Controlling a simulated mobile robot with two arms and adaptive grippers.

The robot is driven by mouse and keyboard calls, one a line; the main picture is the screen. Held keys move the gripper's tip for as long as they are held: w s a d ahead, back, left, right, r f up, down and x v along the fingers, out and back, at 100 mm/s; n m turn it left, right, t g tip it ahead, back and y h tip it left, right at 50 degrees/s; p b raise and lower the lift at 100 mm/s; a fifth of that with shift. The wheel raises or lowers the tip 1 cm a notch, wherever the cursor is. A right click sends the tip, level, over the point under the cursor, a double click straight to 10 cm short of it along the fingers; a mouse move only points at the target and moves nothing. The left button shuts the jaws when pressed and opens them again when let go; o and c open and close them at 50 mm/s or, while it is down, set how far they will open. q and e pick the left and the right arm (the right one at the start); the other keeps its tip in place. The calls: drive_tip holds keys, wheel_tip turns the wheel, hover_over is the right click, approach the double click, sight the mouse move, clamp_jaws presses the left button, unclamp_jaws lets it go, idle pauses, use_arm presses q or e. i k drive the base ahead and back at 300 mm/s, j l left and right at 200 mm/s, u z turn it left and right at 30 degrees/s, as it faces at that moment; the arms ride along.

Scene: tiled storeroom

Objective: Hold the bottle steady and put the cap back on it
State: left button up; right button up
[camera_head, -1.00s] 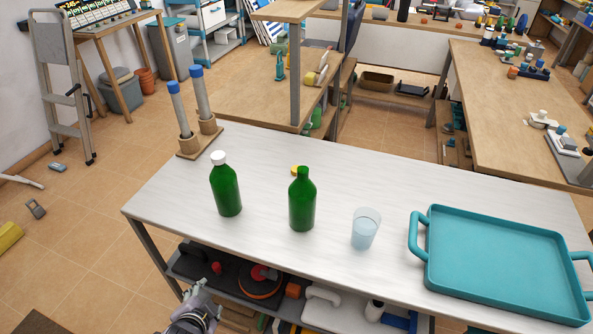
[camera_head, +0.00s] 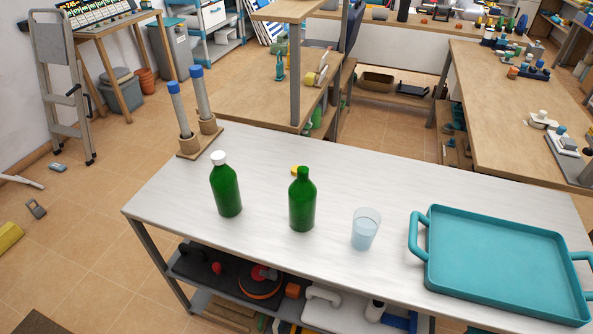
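Two green bottles stand upright on the white table (camera_head: 300,165). The left bottle (camera_head: 226,188) has a white cap (camera_head: 218,158) on its top. The right bottle (camera_head: 302,203) shows a green top with no white cap on it. A small yellow thing (camera_head: 296,170) lies on the table just behind the right bottle, partly hidden by it; it may be a cap. Neither of my grippers is in view.
A glass of water (camera_head: 365,230) stands right of the bottles. A teal tray (camera_head: 420,238) with handles fills the table's right end. A wooden stand (camera_head: 200,145) with two blue-topped tubes is at the back left corner. The table's front left is clear.

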sight(302, 191)
drive_tip(key=i+j, duration=0.1)
drive_tip(key=j, duration=0.3)
drive_tip(key=i+j, duration=0.1)
drive_tip(key=j, duration=0.25)
drive_tip(key=i+j, duration=0.1)
drive_tip(key=j, duration=0.3)
drive_tip(key=i+j, duration=0.1)
drive_tip(key=j, duration=0.7)
drive_tip(key=z, duration=1.85)
drive_tip(key=i+j, duration=0.05)
drive_tip(key=j, duration=0.05)
